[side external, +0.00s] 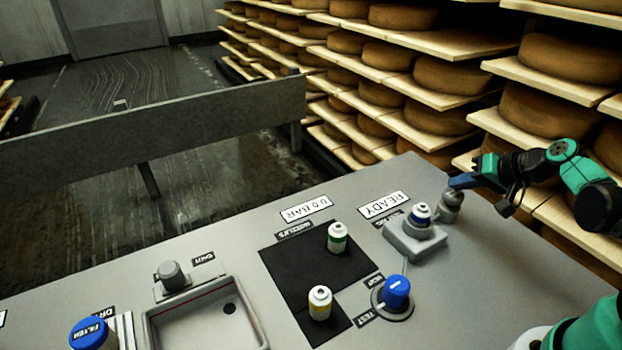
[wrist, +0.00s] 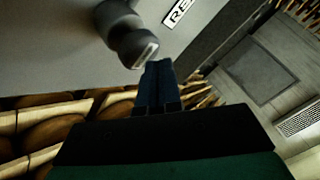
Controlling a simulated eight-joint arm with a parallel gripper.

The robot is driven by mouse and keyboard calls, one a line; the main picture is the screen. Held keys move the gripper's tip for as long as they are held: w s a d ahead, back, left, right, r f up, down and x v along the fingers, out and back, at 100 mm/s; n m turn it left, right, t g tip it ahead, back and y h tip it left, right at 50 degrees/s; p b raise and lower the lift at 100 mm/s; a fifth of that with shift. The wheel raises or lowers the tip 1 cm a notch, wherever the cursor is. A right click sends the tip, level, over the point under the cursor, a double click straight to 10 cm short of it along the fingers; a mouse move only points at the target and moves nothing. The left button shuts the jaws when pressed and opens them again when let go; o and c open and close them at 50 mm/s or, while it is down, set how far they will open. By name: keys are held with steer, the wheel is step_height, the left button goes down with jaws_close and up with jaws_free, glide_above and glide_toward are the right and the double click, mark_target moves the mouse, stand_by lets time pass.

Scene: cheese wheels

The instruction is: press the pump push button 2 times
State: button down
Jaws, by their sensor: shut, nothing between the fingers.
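My gripper (side external: 462,182) is shut and empty at the panel's far right edge. Its blue fingertips also show together in the wrist view (wrist: 158,68). A grey rounded push button or knob (side external: 450,204) stands at that edge, just below and beside my fingertips. In the wrist view a dark grey knob with a pale end label (wrist: 130,38) is close to the left of the fingertips. I cannot tell if they touch, and its label is too blurred to read, so I cannot confirm it is the pump button.
Cheese shelves (side external: 440,45) stand behind.

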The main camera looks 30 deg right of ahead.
mark_target(457, 196)
steer(key=shift+r, duration=0.1)
stand_by(0.5)
steer(key=shift+r, duration=0.3)
steer(key=shift+r, duration=2.5)
steer(key=s+a+r+n+g+h, duration=0.1)
steer(key=s+a+n+g, duration=0.1)
steer(key=a+n, duration=0.5)
steer(key=a, duration=0.6)
steer(key=shift+s+r+n, duration=0.2)
steer(key=shift+r+n, duration=0.05)
steer(key=shift+n, duration=0.15)
steer(key=shift+d, duration=0.1)
